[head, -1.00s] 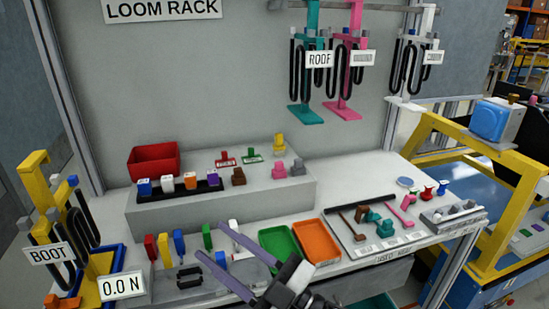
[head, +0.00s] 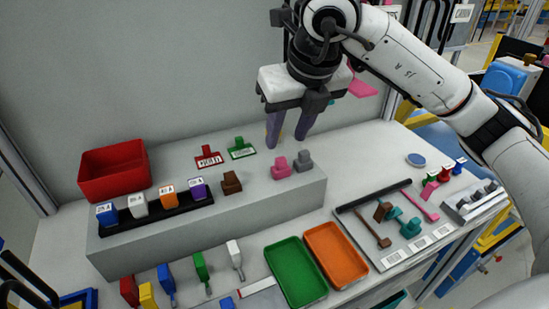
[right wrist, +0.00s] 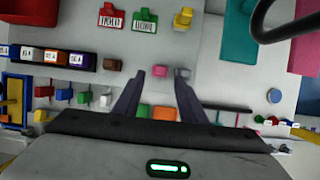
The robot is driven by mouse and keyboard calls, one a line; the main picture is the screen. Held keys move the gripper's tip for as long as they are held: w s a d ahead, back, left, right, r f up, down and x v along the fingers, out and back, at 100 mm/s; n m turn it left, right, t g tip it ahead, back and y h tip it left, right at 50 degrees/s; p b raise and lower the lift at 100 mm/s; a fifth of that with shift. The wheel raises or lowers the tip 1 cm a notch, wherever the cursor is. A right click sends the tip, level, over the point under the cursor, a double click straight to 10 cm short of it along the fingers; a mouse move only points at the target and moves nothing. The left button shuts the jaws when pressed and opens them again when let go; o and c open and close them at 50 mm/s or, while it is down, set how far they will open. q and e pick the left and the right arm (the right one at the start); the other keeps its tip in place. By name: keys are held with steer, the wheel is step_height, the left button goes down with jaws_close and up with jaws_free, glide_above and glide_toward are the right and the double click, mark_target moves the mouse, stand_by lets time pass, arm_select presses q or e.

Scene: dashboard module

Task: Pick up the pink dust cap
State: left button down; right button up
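The pink dust cap (head: 280,168) stands on the grey raised block (head: 255,205), between a brown cap (head: 231,183) and a grey cap (head: 303,161). My right gripper (head: 289,138) is open and empty, fingers pointing down, above and behind the pink cap in the head view. In the right wrist view the pink cap (right wrist: 160,71) shows between the two fingertips (right wrist: 162,80), with the grey cap (right wrist: 182,72) by the right-hand fingertip. Nothing is between the fingers in contact. My left gripper is not in view.
A red bin (head: 113,174) and a black holder (head: 155,215) with several labelled connectors are on the block's left. A yellow cap (right wrist: 184,17) stands behind the pink one. Green (head: 296,272) and orange (head: 336,254) trays lie in front.

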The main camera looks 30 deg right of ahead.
mark_target(281, 159)
steer(key=x, duration=0.8)
steer(key=shift+s+d+f+p, duration=0.15)
steer(key=shift+s+f+p, duration=0.15)
steer(key=shift+f, duration=0.05)
steer(key=shift+w+f, duration=0.25)
steer(key=shift+f, duration=0.25)
jaws_close()
